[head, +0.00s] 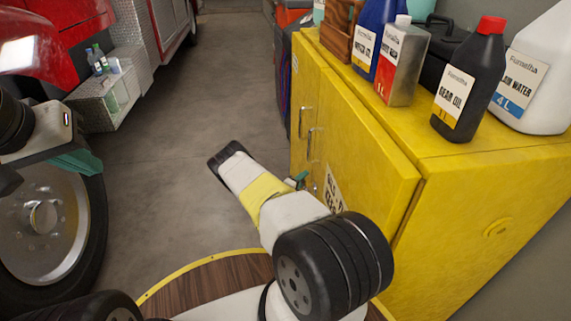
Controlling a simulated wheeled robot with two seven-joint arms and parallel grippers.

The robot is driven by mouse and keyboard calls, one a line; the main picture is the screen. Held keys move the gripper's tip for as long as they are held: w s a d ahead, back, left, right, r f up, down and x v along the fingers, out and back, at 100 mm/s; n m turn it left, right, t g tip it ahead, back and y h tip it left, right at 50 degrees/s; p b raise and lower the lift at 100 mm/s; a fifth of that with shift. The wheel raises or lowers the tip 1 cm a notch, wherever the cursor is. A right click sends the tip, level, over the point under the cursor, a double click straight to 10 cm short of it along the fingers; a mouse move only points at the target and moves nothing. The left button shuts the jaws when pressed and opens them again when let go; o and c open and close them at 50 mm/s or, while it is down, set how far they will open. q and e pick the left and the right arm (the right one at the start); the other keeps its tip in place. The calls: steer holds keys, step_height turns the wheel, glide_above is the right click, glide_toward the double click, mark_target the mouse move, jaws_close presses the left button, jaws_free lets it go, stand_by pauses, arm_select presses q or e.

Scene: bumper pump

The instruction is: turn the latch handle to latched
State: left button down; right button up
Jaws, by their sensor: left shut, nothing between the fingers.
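The yellow cabinet (370,150) stands at the right, with two metal pull handles (304,121) on its front doors. A small grey piece (314,188) shows on the door front below them; I cannot tell if it is the latch handle or which way it is turned. My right gripper (299,180) shows only as a bit of green fingertip close to the door front. My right forearm hides the rest, so contact and jaw state are unclear. My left gripper (82,162) is at the left, shut and empty, in front of the red vehicle and far from the cabinet.
A black gear oil bottle (470,85), a metal can (403,62) and a white jug (530,85) stand on the cabinet top. A red vehicle (72,45) with a large wheel (45,215) is at the left. The grey floor (190,150) between is clear.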

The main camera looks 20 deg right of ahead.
jaws_close()
stand_by(1.4)
